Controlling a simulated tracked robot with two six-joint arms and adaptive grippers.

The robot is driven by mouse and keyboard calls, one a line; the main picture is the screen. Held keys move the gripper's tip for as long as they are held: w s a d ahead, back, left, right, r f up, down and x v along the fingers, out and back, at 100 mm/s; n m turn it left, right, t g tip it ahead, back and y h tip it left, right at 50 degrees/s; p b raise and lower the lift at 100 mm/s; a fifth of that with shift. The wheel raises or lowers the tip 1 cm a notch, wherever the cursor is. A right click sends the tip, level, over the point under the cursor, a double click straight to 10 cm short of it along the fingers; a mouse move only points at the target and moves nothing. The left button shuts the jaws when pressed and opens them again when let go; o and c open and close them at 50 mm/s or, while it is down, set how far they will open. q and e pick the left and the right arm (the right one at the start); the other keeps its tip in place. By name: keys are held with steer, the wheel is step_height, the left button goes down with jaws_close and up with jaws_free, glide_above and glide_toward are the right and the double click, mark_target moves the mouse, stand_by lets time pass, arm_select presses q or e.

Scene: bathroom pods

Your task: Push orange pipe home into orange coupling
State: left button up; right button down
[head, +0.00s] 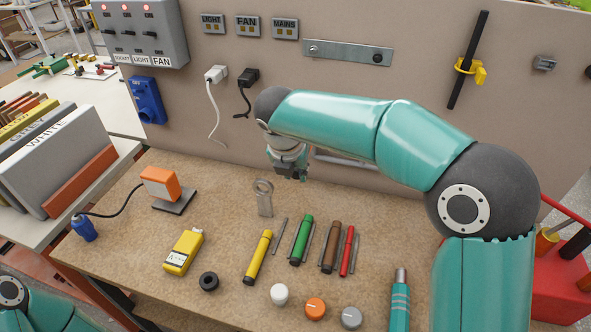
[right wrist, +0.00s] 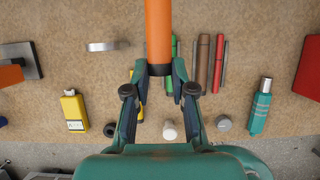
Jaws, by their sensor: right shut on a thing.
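The orange pipe (right wrist: 158,30) shows in the right wrist view, running from the top edge down to between the fingertips of my right gripper (right wrist: 160,72). The gripper is shut on its near end; the far end is out of frame. In the head view my right gripper (head: 290,174) is low in front of the upright panel, above the back of the bench. The pipe cannot be made out there. I cannot pick out the orange coupling in either view. My left gripper is not in view; only part of my left arm shows at the lower left.
The bench (head: 130,235) holds an orange block on a stand (head: 160,183), a yellow device (head: 183,251), several coloured cylinders and knobs. The panel (head: 420,100) carries switches, plugs and a black rod in a yellow clip (head: 470,68). A red box (head: 570,280) stands at right.

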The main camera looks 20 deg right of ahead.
steer(key=shift+r+p, duration=0.1)
steer(key=shift+p, duration=0.7)
stand_by(1.1)
steer(key=shift+w+d+p, duration=0.5)
steer(key=shift+w+p, duration=0.25)
steer(key=shift+p, duration=0.1)
steer(key=shift+w+d+p, duration=0.5)
steer(key=shift+w+p, duration=0.25)
steer(key=shift+p, duration=0.1)
stand_by(0.4)
steer(key=c, duration=0.9)
jaws_free()
steer(key=shift+w+d, duration=0.1)
steer(key=v, duration=1.2)
